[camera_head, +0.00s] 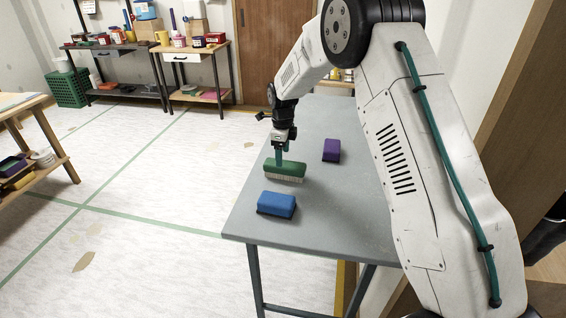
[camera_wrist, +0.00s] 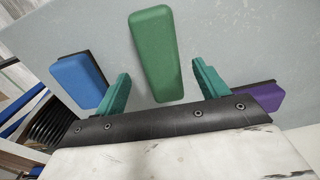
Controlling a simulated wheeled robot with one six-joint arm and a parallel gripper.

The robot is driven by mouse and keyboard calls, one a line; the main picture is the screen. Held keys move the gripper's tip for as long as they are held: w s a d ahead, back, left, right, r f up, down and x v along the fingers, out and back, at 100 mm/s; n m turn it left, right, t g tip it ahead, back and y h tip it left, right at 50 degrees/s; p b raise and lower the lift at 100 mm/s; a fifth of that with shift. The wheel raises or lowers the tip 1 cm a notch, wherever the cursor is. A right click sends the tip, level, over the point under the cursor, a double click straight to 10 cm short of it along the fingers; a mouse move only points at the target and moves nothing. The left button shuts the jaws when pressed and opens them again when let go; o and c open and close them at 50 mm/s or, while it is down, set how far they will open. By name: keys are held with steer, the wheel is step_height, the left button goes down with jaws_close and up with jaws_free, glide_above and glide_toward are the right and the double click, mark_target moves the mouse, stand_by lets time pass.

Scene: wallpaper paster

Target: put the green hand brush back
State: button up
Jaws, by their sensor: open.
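The green hand brush (camera_head: 285,170) lies on the grey table (camera_head: 330,218), with pale bristles along its lower side. My gripper (camera_head: 279,160) is directly over it, pointing down. In the wrist view the green brush (camera_wrist: 154,52) shows between the two teal fingers of my gripper (camera_wrist: 162,84), with a gap on each side. The fingers are open and hold nothing. How far the fingertips are above or beside the brush cannot be told exactly.
A blue brush (camera_head: 276,204) lies in front of the green one, near the table's left edge. A purple brush (camera_head: 331,150) lies to the right and further back. Shelving tables with boxes (camera_head: 190,48) stand at the far wall. The table's right front is clear.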

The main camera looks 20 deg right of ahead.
steer(key=shift+r, duration=0.55)
steer(key=s+d+r+n, duration=0.3)
steer(key=s+r+n, duration=0.9)
steer(key=s+r, duration=1)
steer(key=s+d+n+t, duration=0.1)
steer(key=s+n, duration=1.1)
steer(key=s, duration=1.5)
steer(key=shift+d, duration=0.15)
